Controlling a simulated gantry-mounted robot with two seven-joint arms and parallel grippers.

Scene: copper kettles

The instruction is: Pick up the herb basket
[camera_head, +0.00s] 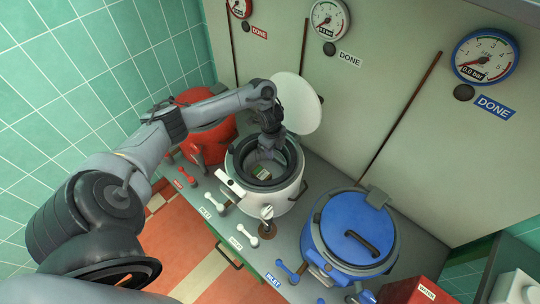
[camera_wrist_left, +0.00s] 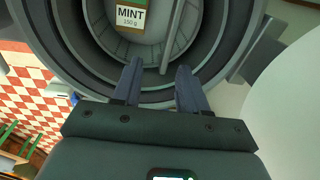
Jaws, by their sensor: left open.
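The white kettle (camera_head: 258,196) stands open, with its pale round lid (camera_head: 298,103) tilted up behind it. Inside its dark mouth is what looks like the grey herb basket (camera_wrist_left: 190,25), round, with a thin bar (camera_wrist_left: 172,38) across it. A packet labelled MINT (camera_wrist_left: 130,17) lies in it; the packet also shows as a small pale and green patch in the head view (camera_head: 261,173). My left gripper (camera_wrist_left: 158,68) is open, pointing down over the mouth. Its two fingers are apart, with the bar's near end between them in the picture; contact cannot be told.
A red kettle (camera_head: 207,128) stands to the left and a blue lidded kettle (camera_head: 352,232) to the right. Small levers (camera_head: 236,243) line the counter's front. A red box (camera_head: 412,291) is at the lower right. A panel with gauges (camera_head: 484,56) rises behind.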

